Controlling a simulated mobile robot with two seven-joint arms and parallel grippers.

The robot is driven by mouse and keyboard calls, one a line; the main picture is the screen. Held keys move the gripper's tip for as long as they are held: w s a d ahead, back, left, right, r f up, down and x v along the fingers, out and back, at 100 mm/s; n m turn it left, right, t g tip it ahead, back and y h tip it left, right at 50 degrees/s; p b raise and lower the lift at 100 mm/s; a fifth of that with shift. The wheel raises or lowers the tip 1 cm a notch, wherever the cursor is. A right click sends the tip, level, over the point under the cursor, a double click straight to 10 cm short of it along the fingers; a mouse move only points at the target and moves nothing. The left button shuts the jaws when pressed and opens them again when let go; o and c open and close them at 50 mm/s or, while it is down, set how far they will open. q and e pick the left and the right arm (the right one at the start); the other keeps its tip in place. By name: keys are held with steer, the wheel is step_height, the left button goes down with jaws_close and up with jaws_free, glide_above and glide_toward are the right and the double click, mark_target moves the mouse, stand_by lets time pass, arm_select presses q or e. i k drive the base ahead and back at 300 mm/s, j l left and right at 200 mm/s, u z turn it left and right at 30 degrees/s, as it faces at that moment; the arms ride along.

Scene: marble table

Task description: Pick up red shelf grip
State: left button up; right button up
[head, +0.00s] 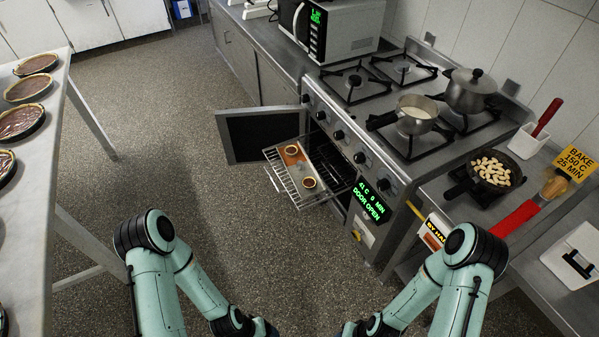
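A long red object (515,218), which looks like the red shelf grip, lies on the steel counter (447,187) to the right of the stove. Its upper end is near a wooden-coloured item (553,186), and my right arm is close to its lower left end. A second red thing, a handle (546,117), stands tilted in a white container (528,141) further back. Both my arms reach in from the bottom and end at the lower edge. The fingers of both grippers are out of the picture.
The oven door (259,136) is open. A wire shelf (283,178) is pulled out, bearing a tray with small cups. A pan of nuts (490,171) and a yellow sign (575,161) are near the red object. A table with tarts (32,87) is at left.

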mark_target(529, 208)
steer(key=u, duration=0.4)
steer(key=z, duration=2.15)
